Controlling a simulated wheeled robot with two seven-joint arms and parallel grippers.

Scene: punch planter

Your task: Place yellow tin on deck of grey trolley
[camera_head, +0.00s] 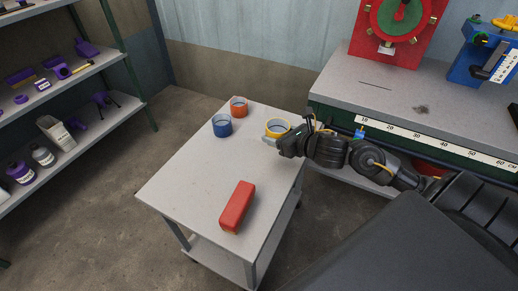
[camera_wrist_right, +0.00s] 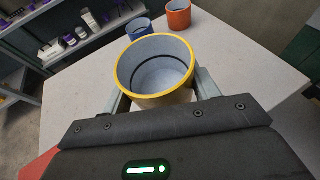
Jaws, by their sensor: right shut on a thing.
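The yellow tin (camera_head: 277,127) is a short round can, open at the top, with a yellow rim and a grey inside. It is at the right edge of the grey trolley (camera_head: 190,180), at or just above its top deck; I cannot tell whether it touches. My right gripper (camera_head: 270,141) is shut on the tin; the wrist view shows the tin (camera_wrist_right: 155,66) upright between its two fingers (camera_wrist_right: 162,95). My left gripper is in neither view.
On the trolley's deck stand a blue tin (camera_head: 222,126), an orange tin (camera_head: 239,107) and a red box (camera_head: 237,206). The deck's middle and left are clear. A workbench (camera_head: 400,95) with a ruler edge is at right, and a shelf (camera_head: 90,120) at left.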

